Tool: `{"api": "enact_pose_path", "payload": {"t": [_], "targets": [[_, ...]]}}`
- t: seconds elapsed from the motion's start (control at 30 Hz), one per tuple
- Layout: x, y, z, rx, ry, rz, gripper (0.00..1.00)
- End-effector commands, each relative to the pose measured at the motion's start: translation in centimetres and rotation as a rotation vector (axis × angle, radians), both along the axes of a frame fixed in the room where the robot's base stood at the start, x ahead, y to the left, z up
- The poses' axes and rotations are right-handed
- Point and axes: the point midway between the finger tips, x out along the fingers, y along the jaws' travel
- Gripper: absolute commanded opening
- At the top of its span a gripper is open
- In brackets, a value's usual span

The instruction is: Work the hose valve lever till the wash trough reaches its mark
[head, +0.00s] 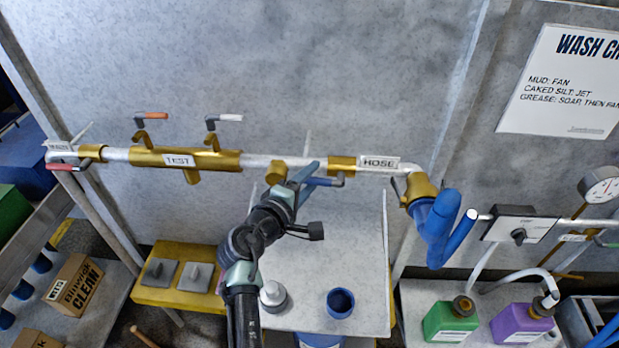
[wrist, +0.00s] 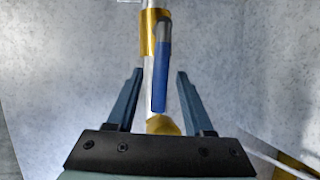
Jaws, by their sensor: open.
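The hose valve lever (head: 323,182) has a blue handle and sits on the pipe left of the HOSE label (head: 380,163). My gripper (head: 309,175) is open at this lever. In the wrist view, the blue handle (wrist: 160,88) lies lengthwise between the two open fingers of my gripper (wrist: 160,72), with a gap on both sides. The grey trough (head: 355,245) appears to be the wash trough, below the pipe. My arm hides part of it. I cannot make out a mark or water level.
A brass TEST section (head: 200,160) with orange and white levers is on the pipe to the left. A blue hose nozzle (head: 440,230) hangs at right. A blue cup (head: 341,302) and a grey knobbed piece (head: 272,296) are below. Green (head: 452,322) and purple (head: 522,325) jugs stand right.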

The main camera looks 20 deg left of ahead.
Motion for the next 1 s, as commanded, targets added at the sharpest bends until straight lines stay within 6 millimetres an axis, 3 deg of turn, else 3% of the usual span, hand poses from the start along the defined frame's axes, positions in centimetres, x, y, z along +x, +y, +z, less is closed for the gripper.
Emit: {"api": "enact_pose_path", "payload": {"t": [0.17,0.47,1.0], "targets": [[0.02,-0.03,0.00,0.000,0.000,-0.001,0.52],[0.00,-0.03,0.01,0.000,0.000,-0.001,0.02],[-0.01,-0.02,-0.01,0.000,0.000,-0.001,0.00]]}}
